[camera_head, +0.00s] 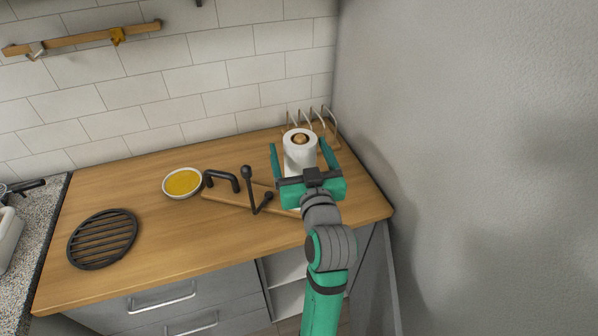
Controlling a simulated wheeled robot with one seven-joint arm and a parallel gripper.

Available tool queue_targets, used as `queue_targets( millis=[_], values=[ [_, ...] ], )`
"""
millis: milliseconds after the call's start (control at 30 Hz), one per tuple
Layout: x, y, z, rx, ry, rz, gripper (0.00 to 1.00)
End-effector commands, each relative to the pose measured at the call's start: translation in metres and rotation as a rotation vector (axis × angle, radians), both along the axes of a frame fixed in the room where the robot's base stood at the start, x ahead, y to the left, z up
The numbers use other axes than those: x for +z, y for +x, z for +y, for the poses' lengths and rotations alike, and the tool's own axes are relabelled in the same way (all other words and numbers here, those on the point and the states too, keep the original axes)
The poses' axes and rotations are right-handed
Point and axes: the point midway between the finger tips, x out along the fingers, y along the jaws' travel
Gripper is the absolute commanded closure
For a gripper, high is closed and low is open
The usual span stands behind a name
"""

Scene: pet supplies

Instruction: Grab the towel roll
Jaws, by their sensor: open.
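The towel roll (299,153) is a white upright roll with a brown wooden core top. It stands near the back right of the wooden counter, in front of a wire rack. My gripper (302,150) is green and black and reaches in from the front right. Its two green fingers are apart, one on the left and one on the right of the roll. I cannot tell whether the fingers touch it. The lower part of the roll is partly hidden behind the gripper body.
A wire rack (326,121) stands behind the roll, and a grey wall (450,140) is close on the right. A wooden board (228,199), black faucet-like piece (222,178), yellow-filled bowl (182,183) and black round grate (103,239) lie left.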

Motion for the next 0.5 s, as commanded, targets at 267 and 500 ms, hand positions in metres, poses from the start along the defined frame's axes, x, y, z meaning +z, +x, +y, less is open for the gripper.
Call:
queue_targets(
  millis=[267, 500],
  values=[
    [0.001, 0.02, 0.006, 0.005, 0.0, -0.001, 0.17],
    [0.003, 0.053, 0.007, 0.006, 0.0, -0.001, 0.17]
  ],
)
